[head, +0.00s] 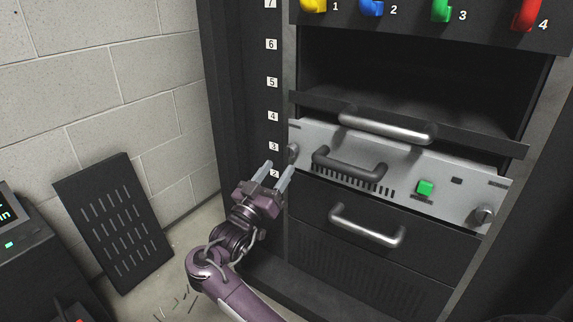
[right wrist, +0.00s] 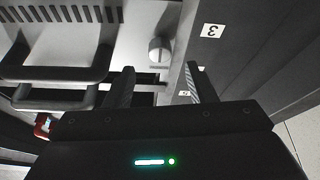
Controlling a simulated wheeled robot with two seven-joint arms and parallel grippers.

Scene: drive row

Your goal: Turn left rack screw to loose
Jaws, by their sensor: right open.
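The left rack screw (head: 293,152) is a small grey knob on the left end of the silver drive unit (head: 405,180), beside label 3. In the right wrist view the screw (right wrist: 160,50) shows as a round knob with a slot, just beyond the fingertips and between their lines. My right gripper (head: 278,169) is open and empty, just below and left of the screw in the head view. Its two fingers also show in the right wrist view (right wrist: 160,72). They look apart from the screw. My left gripper is not in view.
A dark handle (head: 350,165) and green button (head: 425,188) are on the unit's front. Another screw (head: 482,215) is at its right end. Bright handles stick out above (head: 385,125) and below (head: 365,226). A slotted black panel (head: 113,222) leans on the wall.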

